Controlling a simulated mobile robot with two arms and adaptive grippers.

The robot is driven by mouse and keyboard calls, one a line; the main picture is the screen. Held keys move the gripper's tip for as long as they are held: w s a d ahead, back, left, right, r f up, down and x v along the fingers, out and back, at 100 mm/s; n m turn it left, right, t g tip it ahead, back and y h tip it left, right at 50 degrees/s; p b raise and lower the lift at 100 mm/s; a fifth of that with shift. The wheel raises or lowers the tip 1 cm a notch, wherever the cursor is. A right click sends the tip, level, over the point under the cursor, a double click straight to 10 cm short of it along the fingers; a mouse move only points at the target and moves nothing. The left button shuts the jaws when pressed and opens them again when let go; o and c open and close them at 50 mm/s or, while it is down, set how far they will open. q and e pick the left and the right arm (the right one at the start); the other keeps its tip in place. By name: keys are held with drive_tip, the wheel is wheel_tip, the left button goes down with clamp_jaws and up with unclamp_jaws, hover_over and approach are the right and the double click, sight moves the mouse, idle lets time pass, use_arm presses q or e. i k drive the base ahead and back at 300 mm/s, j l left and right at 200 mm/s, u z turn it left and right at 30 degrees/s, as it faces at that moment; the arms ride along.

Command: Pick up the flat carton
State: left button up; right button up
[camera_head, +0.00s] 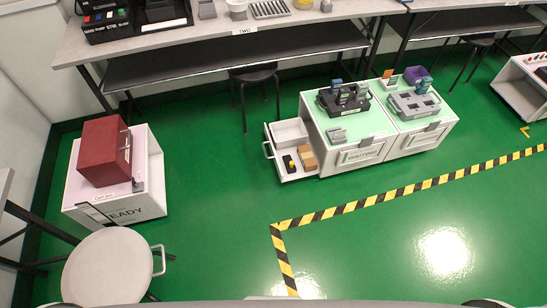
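A small brown carton (308,158) lies in the open drawer (292,176) of a white cabinet (342,153), in the middle of the view. It looks like a low box, but it is too small to tell how flat it is. A small black and yellow item (290,164) lies beside it on the left. Neither of my grippers shows in the head view.
The green floor (200,215) is mostly clear, with yellow-black tape (375,198) in front of the cabinets. A red box (104,151) stands on a white unit (150,195) at left. A round white top (107,266) is near front left; benches line the back.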

sight(309, 162)
drive_tip(key=i+l, duration=1.4)
drive_tip(key=l+z, duration=0.05)
drive_tip(key=l, duration=0.05)
